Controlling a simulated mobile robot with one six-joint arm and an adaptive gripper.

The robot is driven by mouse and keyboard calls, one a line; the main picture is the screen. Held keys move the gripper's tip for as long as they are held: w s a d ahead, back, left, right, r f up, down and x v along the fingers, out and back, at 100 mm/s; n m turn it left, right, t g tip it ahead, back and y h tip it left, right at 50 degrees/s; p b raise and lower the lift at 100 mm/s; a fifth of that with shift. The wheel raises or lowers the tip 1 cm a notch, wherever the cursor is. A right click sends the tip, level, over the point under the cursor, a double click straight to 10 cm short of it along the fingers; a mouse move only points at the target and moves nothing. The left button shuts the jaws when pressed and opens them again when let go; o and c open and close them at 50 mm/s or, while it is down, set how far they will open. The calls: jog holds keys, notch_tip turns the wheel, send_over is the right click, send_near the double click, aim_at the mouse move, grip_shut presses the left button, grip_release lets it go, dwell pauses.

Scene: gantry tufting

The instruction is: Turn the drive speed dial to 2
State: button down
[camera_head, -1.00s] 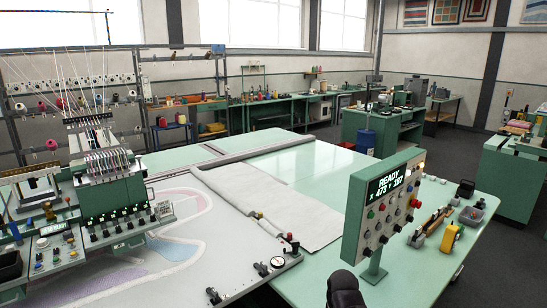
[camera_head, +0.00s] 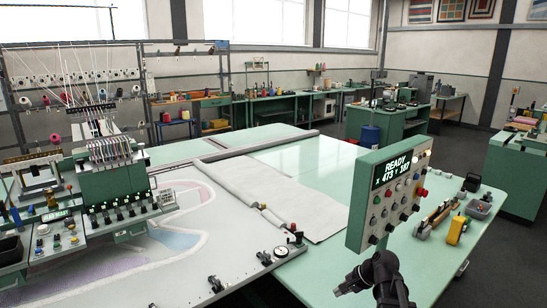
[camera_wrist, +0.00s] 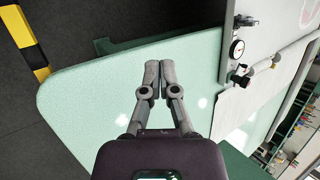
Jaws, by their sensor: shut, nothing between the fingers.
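A green control panel (camera_head: 388,197) stands on a post at the right of the table in the head view. Its lit display reads READY, X 473 Y 187. Below the display are rows of small knobs and buttons. I cannot make out which one is the drive speed dial or its setting. My gripper (camera_head: 340,291) is below and in front of the panel, apart from it, and points left. In the wrist view my gripper (camera_wrist: 158,68) is shut and empty above the pale green table top. The panel does not show in the wrist view.
A tufting head (camera_head: 112,185) with a button console is at the left. A round gauge (camera_head: 281,251) sits on the frame's near edge, also in the wrist view (camera_wrist: 237,47). A yellow tool (camera_head: 456,229) lies right of the panel. The table top (camera_head: 420,270) near the gripper is bare.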

jog(key=w+d+r+m+t+y+b, duration=0.2)
jog(key=w+d+m+t+y+b, duration=0.25)
jog(key=w+d+m, duration=0.45)
jog(key=m+t+b, duration=0.3)
jog(key=m+t, duration=0.4)
jog(key=m, duration=0.2)
send_near(373, 233)
jog(key=shift+s+d+r+g, duration=0.2)
jog(key=shift+d+r+g, duration=0.05)
jog(key=shift+d+r, duration=0.2)
jog(key=shift+w+a, duration=0.1)
jog(key=shift+a, duration=0.05)
jog(key=shift+x, duration=3.4)
jog(key=shift+f, duration=0.2)
